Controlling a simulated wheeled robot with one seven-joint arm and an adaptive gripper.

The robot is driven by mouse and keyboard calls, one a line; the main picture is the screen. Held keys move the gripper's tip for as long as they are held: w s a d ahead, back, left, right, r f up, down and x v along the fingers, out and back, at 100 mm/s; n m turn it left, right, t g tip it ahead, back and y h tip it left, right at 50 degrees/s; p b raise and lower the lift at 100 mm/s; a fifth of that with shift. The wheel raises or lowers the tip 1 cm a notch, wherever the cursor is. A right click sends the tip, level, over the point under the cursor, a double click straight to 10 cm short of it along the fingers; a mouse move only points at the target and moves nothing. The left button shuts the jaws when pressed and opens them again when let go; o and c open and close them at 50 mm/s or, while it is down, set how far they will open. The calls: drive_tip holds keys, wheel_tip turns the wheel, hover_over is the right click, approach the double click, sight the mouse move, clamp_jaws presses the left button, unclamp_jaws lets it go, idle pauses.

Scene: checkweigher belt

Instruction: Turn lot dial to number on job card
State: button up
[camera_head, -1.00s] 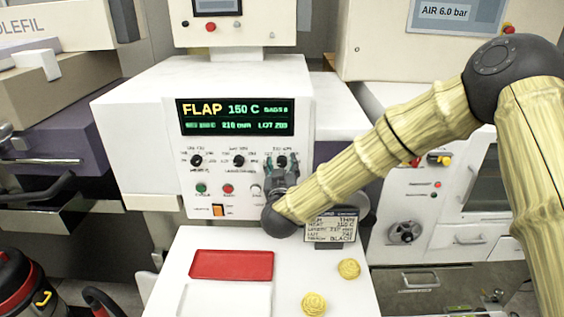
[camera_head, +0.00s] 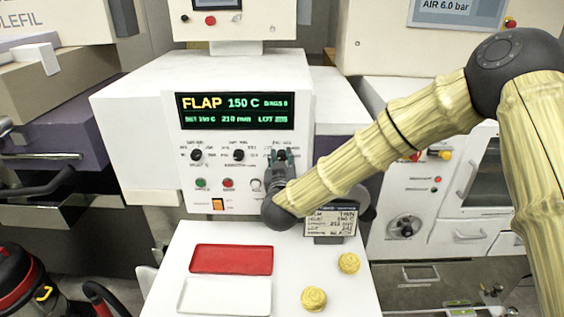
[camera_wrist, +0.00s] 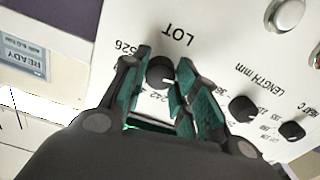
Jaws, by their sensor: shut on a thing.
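The lot dial (camera_wrist: 160,72) is a black round knob under the label LOT on the white machine front. My gripper (camera_wrist: 163,80) has its green-padded fingers on both sides of the dial, shut on it. In the head view my gripper (camera_head: 283,158) covers most of the dial, the rightmost of the upper knob row. The display (camera_head: 236,111) reads FLAP, 150 C, 210 mm and a LOT number whose last digits are too blurred to read surely. The job card (camera_head: 331,221) stands below right, partly behind my wrist; its LOT line is too small to read surely.
Two other knobs, one the length dial (camera_wrist: 241,108), sit close beside my gripper. Push buttons (camera_head: 228,184) lie below. A red tray (camera_head: 231,259), a white tray (camera_head: 224,296) and two yellow rolled items (camera_head: 314,299) are on the white surface in front.

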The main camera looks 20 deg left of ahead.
drive_tip(key=m+b, duration=0.1)
drive_tip(key=b, duration=0.1)
drive_tip(key=m+b, duration=0.1)
drive_tip(key=b, duration=0.1)
drive_tip(key=shift+f+m, duration=0.3)
drive_tip(key=shift+m, duration=0.1)
drive_tip(key=m+b, duration=0.4)
drive_tip(key=b, duration=0.1)
drive_tip(key=shift+m+b, duration=0.3)
drive_tip(key=m+b, duration=0.4)
drive_tip(key=b, duration=0.1)
drive_tip(key=shift+d, duration=0.1)
drive_tip(key=m+b, duration=0.3)
drive_tip(key=m, duration=0.1)
drive_tip(key=shift+r, duration=0.25)
drive_tip(key=shift+b, duration=0.3)
drive_tip(key=o, duration=1)
